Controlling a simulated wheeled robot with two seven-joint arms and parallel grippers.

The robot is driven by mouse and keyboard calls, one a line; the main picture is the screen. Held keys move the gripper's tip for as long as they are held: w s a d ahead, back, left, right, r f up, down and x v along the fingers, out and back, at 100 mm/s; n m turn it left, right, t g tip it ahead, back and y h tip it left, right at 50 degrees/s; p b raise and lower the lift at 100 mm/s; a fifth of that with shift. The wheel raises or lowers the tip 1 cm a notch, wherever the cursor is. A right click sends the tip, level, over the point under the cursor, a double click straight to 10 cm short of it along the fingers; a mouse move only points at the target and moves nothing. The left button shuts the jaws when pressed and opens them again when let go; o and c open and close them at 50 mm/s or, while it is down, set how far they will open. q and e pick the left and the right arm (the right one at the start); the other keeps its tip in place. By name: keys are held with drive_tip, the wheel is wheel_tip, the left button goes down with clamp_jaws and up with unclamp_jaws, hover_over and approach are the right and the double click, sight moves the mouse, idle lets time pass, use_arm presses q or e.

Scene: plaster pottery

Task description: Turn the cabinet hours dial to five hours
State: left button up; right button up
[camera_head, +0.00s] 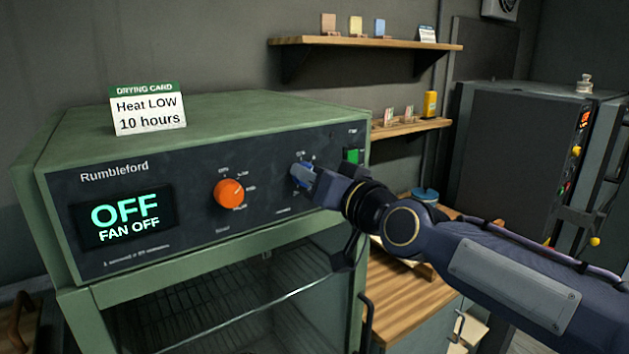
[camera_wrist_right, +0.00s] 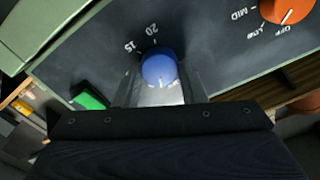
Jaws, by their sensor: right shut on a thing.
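The green drying cabinet (camera_head: 60,178) has a dark front panel with a display (camera_head: 122,215) reading OFF and FAN OFF. The blue hours dial (camera_wrist_right: 158,68) sits on this panel, with 15 and 20 printed near it in the right wrist view. In the head view the dial (camera_head: 301,176) is mostly hidden by my right gripper (camera_head: 308,182). My right gripper (camera_wrist_right: 160,92) is shut on the blue dial, with a finger on each side. I cannot read which mark the dial points to. My left gripper is not in view.
An orange heat knob (camera_head: 229,193) is left of the blue dial. A green switch (camera_head: 352,156) is close on its right. A card (camera_head: 148,110) on top reads Heat LOW, 10 hours. A wooden counter (camera_head: 405,300) and a dark kiln (camera_head: 515,150) stand to the right.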

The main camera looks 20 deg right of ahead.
drive_tip(key=shift+d+f+m, duration=0.1)
drive_tip(key=shift+m, duration=1.9)
drive_tip(key=o, duration=1)
drive_tip(key=b+v, duration=0.1)
drive_tip(key=v, duration=0.6)
drive_tip(key=shift+s+d+b, duration=0.1)
drive_tip(key=shift+s+b, duration=0.2)
drive_tip(key=shift+s, duration=0.05)
drive_tip(key=s+d+f+n+g, duration=0.1)
drive_tip(key=s+f+g, duration=0.2)
drive_tip(key=s+f, duration=0.4)
drive_tip(key=s+d+f+n+g+h, duration=0.1)
drive_tip(key=s+f+g, duration=0.3)
drive_tip(key=f, duration=1)
drive_tip(key=s+d+f+n+g+h, duration=0.1)
drive_tip(key=s+f+g, duration=0.3)
drive_tip(key=s+f, duration=0.5)
drive_tip(key=shift+s+f+n, duration=0.3)
drive_tip(key=shift+s+f, duration=0.1)
drive_tip(key=shift+f, duration=0.4)
